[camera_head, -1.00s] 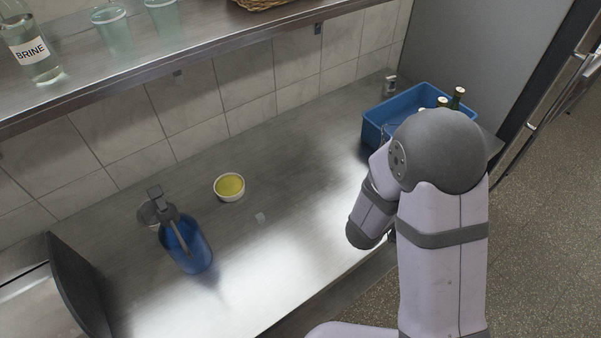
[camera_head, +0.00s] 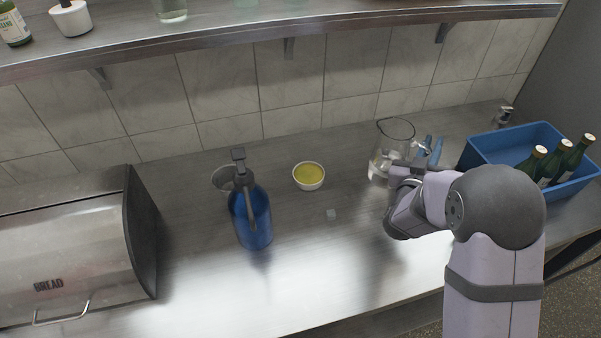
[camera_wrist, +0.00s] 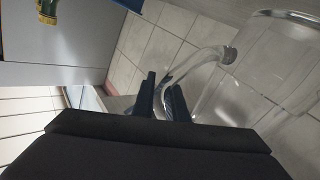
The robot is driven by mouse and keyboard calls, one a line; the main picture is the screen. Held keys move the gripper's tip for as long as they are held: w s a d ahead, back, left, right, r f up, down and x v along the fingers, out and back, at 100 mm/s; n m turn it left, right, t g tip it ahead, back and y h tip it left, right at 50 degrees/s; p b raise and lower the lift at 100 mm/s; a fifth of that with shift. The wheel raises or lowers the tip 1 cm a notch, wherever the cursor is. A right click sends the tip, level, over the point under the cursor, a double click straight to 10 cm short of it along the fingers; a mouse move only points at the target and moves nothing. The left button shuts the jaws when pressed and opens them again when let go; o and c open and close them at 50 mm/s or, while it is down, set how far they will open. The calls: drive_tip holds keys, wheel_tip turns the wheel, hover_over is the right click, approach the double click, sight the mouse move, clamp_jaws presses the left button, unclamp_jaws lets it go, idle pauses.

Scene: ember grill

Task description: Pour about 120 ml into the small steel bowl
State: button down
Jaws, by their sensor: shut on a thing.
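A clear glass pitcher (camera_head: 392,147) shows in the head view at the back of the counter, close to upright. My gripper (camera_wrist: 162,98) is shut on its glass handle (camera_wrist: 193,66) in the wrist view, with the pitcher's clear body (camera_wrist: 270,80) to the right. My wrist hides part of the pitcher in the head view. How much liquid it holds I cannot tell. A small grey metallic round bowl (camera_head: 221,177) is at the left, partly hidden behind the blue pump bottle (camera_head: 253,219). My gripper is well to its right.
A white bowl of yellow contents (camera_head: 309,176) stands between the pump bottle and pitcher. A blue crate with green bottles (camera_head: 519,143) is at the right, a bread box (camera_head: 70,260) at the left. A shelf (camera_head: 290,36) overhangs the back. The front middle counter is mostly clear.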

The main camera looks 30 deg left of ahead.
drive_tip(key=s+a+n+g+y+b, duration=0.2)
drive_tip(key=a+n+y+b, duration=0.2)
drive_tip(key=a, duration=1.2)
drive_tip(key=s+a+n+g+y+b, duration=0.3)
drive_tip(key=a+y, duration=0.6)
drive_tip(key=a, duration=0.6)
drive_tip(key=shift+s+a+n+b, duration=0.15)
drive_tip(key=shift+a+n+b, duration=0.3)
drive_tip(key=shift+n, duration=0.55)
drive_tip(key=shift+s+r, duration=0.1)
drive_tip(key=s+a+r+n+p, duration=0.4)
drive_tip(key=s+a+n+p, duration=0.2)
drive_tip(key=n+p, duration=0.6)
drive_tip(key=shift+s+a+r+n+y+p, duration=0.35)
drive_tip(key=shift+s+a+n+y+p, duration=0.05)
drive_tip(key=shift+s+p, duration=0.35)
drive_tip(key=shift+s+a+f+n+p, duration=0.45)
drive_tip(key=shift+s+a+n, duration=0.2)
drive_tip(key=shift+n, duration=0.35)
